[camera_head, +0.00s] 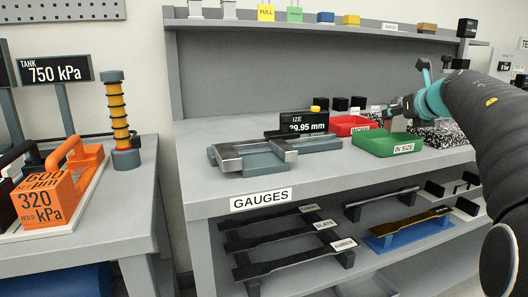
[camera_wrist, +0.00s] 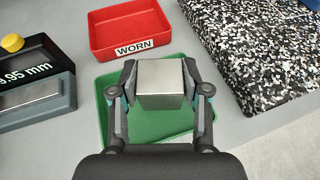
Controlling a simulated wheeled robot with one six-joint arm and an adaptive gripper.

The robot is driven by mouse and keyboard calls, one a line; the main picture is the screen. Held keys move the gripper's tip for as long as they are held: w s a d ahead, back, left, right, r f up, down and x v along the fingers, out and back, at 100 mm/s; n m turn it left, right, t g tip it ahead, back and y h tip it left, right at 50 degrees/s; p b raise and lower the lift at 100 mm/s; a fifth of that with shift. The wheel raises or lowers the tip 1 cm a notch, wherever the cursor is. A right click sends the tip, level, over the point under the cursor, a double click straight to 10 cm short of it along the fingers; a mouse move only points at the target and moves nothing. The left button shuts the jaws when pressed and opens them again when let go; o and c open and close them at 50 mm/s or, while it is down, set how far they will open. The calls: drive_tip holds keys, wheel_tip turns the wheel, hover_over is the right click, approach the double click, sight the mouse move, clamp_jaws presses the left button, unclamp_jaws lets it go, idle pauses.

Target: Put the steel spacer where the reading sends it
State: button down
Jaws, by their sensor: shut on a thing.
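The steel spacer (camera_wrist: 160,82) is a bright grey block held between the two fingers of my gripper (camera_wrist: 160,90). In the wrist view it appears over the far part of the green IN SIZE tray (camera_wrist: 104,112); its exact height is hard to tell. In the head view my gripper (camera_head: 398,109) is small and partly hidden above the green tray (camera_head: 380,143). The red WORN tray (camera_head: 346,122) lies behind the green one, and it also shows in the wrist view (camera_wrist: 127,22). The gauge display (camera_head: 304,122) reads 29.95 mm, with its first digit cut off in the wrist view.
A speckled black-and-white slab (camera_wrist: 255,55) lies right of the trays. Small blocks sit on the shelf above.

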drive_tip(key=shift+r, duration=0.1)
drive_tip(key=shift+c, duration=2.3)
unclamp_jaws()
drive_tip(key=shift+s, duration=0.1)
drive_tip(key=v, duration=1.2)
